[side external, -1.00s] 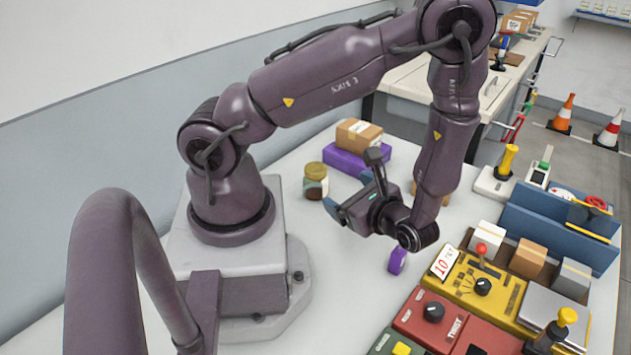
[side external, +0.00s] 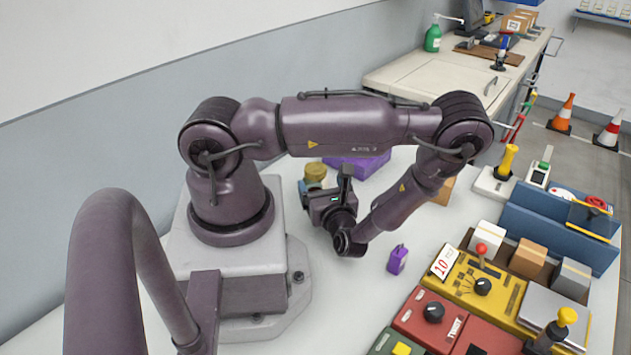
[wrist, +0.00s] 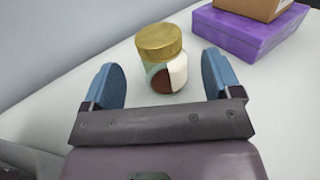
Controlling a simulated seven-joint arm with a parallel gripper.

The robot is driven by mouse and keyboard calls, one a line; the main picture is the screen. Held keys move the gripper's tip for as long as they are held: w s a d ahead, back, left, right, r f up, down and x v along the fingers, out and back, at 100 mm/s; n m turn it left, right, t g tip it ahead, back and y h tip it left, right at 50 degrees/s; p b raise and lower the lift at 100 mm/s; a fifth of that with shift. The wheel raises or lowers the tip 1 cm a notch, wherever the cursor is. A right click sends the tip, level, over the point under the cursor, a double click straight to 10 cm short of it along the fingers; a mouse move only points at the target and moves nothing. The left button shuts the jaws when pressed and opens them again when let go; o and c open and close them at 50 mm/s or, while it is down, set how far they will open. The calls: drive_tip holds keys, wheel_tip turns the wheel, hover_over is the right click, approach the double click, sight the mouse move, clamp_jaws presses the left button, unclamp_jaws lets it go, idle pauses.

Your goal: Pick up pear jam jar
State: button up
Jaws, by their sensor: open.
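The jam jar (wrist: 166,72) stands upright on the white table in the wrist view. It has a gold lid and a label in white, dark red and green. In the side external view only its gold lid and a little of its body (side external: 315,172) show; my gripper hides the rest. My gripper (wrist: 161,82) is open, with its blue fingers apart on either side of the jar's lower part in the picture. The jar appears just beyond the fingertips or at them; I cannot tell exactly. My gripper also shows in the side external view (side external: 306,186). It holds nothing.
A purple box (wrist: 250,30) with a cardboard box (wrist: 253,8) on it stands behind and right of the jar. A small purple item (side external: 398,260) and a yellow control panel (side external: 478,290) are to the right. A grey wall is behind.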

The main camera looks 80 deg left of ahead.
sight(319, 177)
drive_tip(key=a, duration=0.3)
drive_tip(key=s+a, duration=0.1)
drive_tip(key=a, duration=0.1)
drive_tip(key=shift+a+r, duration=0.15)
drive_tip(key=shift+r, duration=0.15)
